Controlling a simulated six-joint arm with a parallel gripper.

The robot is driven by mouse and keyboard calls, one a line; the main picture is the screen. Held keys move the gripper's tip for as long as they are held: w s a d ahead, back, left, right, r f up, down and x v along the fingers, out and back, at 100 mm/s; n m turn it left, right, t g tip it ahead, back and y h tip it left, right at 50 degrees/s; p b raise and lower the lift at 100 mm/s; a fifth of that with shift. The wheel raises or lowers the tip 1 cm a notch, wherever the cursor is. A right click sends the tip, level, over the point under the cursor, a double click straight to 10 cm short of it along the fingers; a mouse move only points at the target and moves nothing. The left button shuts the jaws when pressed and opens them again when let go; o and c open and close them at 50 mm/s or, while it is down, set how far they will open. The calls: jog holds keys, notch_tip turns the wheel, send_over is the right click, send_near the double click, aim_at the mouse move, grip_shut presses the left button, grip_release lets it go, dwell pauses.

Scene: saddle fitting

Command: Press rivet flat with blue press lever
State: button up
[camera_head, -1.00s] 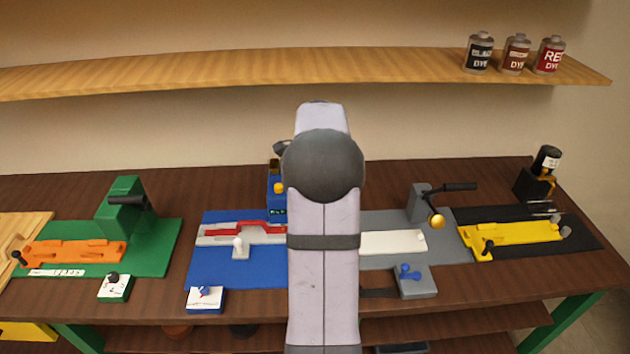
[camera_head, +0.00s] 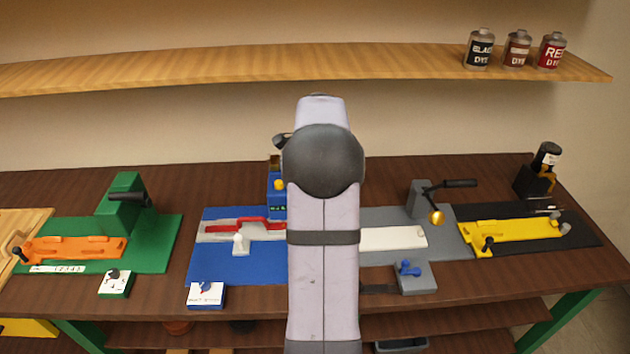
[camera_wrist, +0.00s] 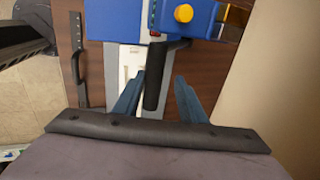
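The blue press (camera_head: 277,196) with a yellow knob stands on the bench in the head view, partly hidden by my arm. In the wrist view the blue press body (camera_wrist: 206,18) is at the top, with its yellow knob. A black lever handle (camera_wrist: 156,78) reaches from it toward my gripper. My gripper (camera_wrist: 158,97) is open, its two blue-grey fingers spread on either side of the handle. Whether either finger touches it is unclear. In the head view my gripper is hidden behind my arm. The rivet cannot be made out.
A blue mat (camera_head: 225,265) with a red clamp (camera_head: 236,226) lies left of my arm. A grey station with a white piece (camera_head: 395,238) is on the right. A green press (camera_head: 125,205) stands farther left, a yellow fixture (camera_head: 515,231) farther right. A wooden shelf (camera_head: 250,67) runs above.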

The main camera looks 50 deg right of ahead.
jog(key=shift+p+v, duration=1.9)
jog(key=shift+v, duration=1)
jog(key=shift+s, duration=0.1)
jog(key=a+f+n+g+y+b, duration=0.1)
jog(key=a+f+n, duration=0.2)
jog(key=a+n, duration=0.55)
jog(key=a+f+n+y+b, duration=0.15)
jog(key=a+f+n, duration=0.25)
jog(key=a, duration=1)
jog(key=s+a+f+n+b, duration=0.1)
jog(key=s+a+f+n, duration=0.2)
jog(key=s+a+n, duration=0.3)
jog(key=s+a+f+n+g+b, duration=0.1)
jog(key=s+a+f+n, duration=0.3)
jog(key=s+a+n, duration=0.2)
jog(key=a+n, duration=0.2)
jog(key=a, duration=0.1)
jog(key=shift+s+a+n+g, duration=0.3)
jog(key=shift+n, duration=0.05)
